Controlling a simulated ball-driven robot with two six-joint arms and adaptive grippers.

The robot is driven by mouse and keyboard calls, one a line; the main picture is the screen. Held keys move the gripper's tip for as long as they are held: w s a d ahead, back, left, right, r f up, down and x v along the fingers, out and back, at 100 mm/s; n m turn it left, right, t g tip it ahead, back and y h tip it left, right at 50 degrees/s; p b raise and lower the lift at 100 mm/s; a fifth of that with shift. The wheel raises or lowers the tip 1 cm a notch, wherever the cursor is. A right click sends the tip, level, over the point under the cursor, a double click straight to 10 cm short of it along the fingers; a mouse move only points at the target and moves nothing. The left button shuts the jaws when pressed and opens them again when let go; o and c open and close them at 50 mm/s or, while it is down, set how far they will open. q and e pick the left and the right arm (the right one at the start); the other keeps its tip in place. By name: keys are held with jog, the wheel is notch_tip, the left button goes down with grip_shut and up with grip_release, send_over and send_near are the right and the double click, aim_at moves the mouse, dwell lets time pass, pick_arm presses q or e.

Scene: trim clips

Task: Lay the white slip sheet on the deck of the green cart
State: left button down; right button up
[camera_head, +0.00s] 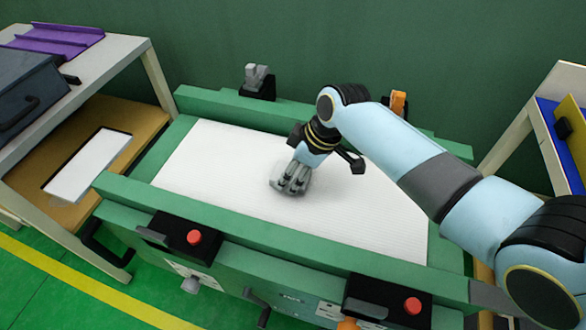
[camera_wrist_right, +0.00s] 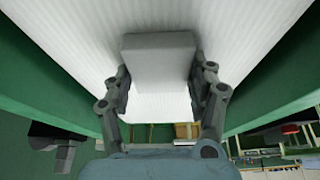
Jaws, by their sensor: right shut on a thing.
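The white ribbed slip sheet (camera_head: 350,220) lies flat, or nearly so, between the rails of the green cart (camera_head: 230,225); I cannot tell whether it touches the deck everywhere. It covers most of the deck area. My right gripper (camera_head: 290,182) is over the sheet's middle, pointing down. It is shut on a pale grey block (camera_wrist_right: 158,62) at the sheet's surface. The sheet (camera_wrist_right: 70,40) also fills the upper right wrist view, behind the block. I cannot tell whether the block is fixed to the sheet. My left gripper is out of view.
Clamps with red knobs (camera_head: 194,237) sit on the cart's front rail. A grey clamp (camera_head: 257,80) and an orange one (camera_head: 398,102) stand at the back rail. A table with a dark toolbox (camera_head: 30,90) stands left. A rack with blue and yellow panels (camera_head: 570,135) stands right.

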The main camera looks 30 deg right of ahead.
jog(key=shift+f, duration=0.3)
jog(key=o, duration=1.4)
jog(key=v, duration=1.2)
